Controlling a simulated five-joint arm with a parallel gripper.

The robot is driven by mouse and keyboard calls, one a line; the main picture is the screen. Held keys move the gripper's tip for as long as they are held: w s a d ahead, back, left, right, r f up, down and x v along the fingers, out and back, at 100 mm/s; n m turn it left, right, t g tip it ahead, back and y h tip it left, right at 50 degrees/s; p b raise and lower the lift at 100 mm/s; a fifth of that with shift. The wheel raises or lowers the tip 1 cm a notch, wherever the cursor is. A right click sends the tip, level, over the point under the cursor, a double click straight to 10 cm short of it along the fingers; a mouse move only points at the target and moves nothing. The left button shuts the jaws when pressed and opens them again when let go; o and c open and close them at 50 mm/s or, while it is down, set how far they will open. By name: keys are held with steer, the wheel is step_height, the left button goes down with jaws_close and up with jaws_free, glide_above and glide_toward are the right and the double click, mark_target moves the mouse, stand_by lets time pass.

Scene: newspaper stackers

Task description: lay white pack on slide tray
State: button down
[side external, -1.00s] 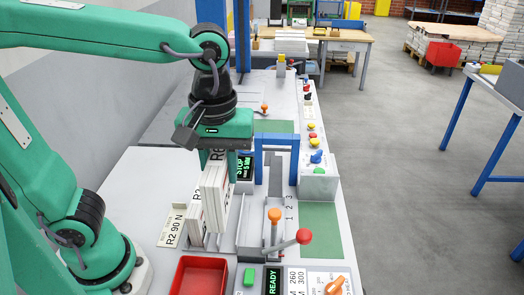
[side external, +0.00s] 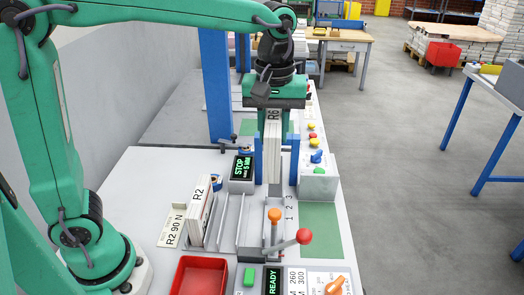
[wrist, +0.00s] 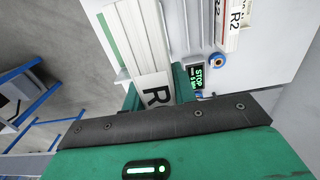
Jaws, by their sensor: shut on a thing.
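My gripper (side external: 273,118) is shut on the white pack (side external: 273,155), a thin white stack with an R label on its upper end. The pack hangs upright below the jaws, among the blue posts of the gate. In the wrist view the white pack (wrist: 152,70) extends away from the jaws. The slide tray appears to be the narrow grey channel (side external: 278,203) running toward the levers, below the pack. Whether the pack's lower end touches it I cannot tell.
Another white pack marked R2 (side external: 201,210) stands in the grey rack at left. A STOP display (side external: 242,170) is close left of the gate. An orange-knobbed lever (side external: 274,216), a red-knobbed lever (side external: 303,236) and a red bin (side external: 199,275) are nearer.

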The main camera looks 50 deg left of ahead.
steer(key=shift+w+a+f, duration=0.1)
steer(key=shift+w+a, duration=0.1)
steer(key=shift+w, duration=0.25)
steer(key=shift+w+a+f, duration=0.1)
steer(key=shift+w+a, duration=0.05)
steer(key=shift+w, duration=0.25)
steer(key=shift+w+f, duration=0.15)
steer(key=shift+f, duration=0.1)
step_height(320, 180, down, 12)
steer(key=shift+f, duration=3.8)
steer(key=shift+f, duration=0.6)
steer(key=c, duration=1)
jaws_free()
steer(key=shift+c, duration=0.2)
steer(key=shift+r, duration=0.1)
step_height(320, 180, up, 8)
steer(key=shift+f, duration=0.2)
